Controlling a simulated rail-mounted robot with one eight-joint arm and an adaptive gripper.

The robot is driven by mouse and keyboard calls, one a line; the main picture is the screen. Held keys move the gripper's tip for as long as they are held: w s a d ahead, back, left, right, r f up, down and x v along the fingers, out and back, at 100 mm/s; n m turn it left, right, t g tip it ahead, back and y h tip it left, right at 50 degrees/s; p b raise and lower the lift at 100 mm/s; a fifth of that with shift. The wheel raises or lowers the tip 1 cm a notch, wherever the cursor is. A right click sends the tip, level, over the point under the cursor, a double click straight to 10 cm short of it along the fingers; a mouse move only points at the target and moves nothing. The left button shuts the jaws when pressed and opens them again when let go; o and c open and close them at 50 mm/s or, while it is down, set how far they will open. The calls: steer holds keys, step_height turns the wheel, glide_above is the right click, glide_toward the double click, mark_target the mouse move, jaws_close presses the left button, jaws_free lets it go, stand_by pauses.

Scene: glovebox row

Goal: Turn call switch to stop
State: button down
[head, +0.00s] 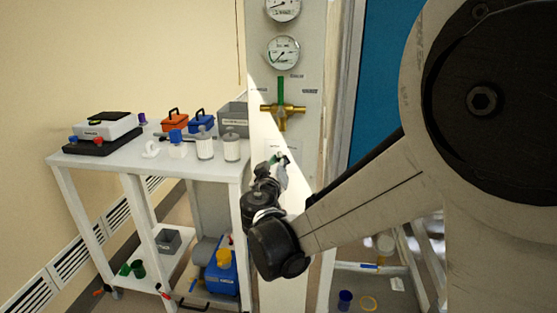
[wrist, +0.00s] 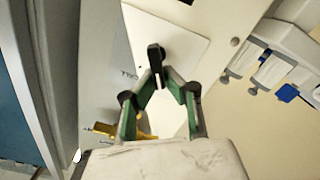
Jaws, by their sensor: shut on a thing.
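The call switch is a black knob (wrist: 155,52) on a pale plate (wrist: 185,38) marked CALL in the wrist view. My gripper (wrist: 160,78) has its green-edged fingers closed together on the knob's near end. In the head view my gripper (head: 281,160) reaches the white panel (head: 262,140) below the brass valve. There my own arm and gripper largely hide the switch, and its setting cannot be read.
A brass valve with a green handle (head: 281,92) and two gauges (head: 282,53) are on the panel above my gripper. A white bench (head: 105,163) at left holds containers, jars and a scale. A blue surface (head: 382,75) lies right of the panel.

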steer(key=c, duration=1.8)
jaws_free()
steer(key=s, duration=0.4)
steer(key=s+a, duration=0.1)
steer(key=s, duration=0.7)
steer(key=shift+a, duration=0.4)
steer(key=shift+s, duration=0.1)
steer(key=shift+d, duration=0.1)
